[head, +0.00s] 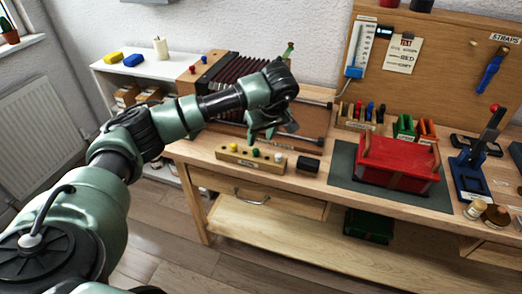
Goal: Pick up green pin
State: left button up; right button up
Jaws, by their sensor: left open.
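A pin with a green head (289,47) stands upright at the top right of the wooden bellows instrument (232,70), just behind my left wrist; its lower end is hidden. My left gripper (268,134) points down, open and apparently empty, in front of the instrument and above a wooden pin block (240,161). The gripper is well below and in front of the green pin. The block holds a few round-headed pins, among them a white one and a yellow one (255,152). My right gripper is not in view.
Red and blue pins (203,60) stand on the instrument's left end. A small black block (308,165) lies right of the pin block. A red case (398,160) sits on a dark mat (345,170). A blue press (478,168) stands at the right.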

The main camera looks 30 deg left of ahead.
aim_at(256, 149)
pick_arm(q)
jog(key=p+x, duration=0.2)
jog(key=x, duration=0.4)
jog(key=shift+a+f, duration=0.1)
jog(key=shift+f, duration=0.1)
jog(key=shift+w+a+f, duration=0.1)
jog(key=shift+a+f, duration=0.05)
jog(key=shift+f, duration=0.35)
grip_shut()
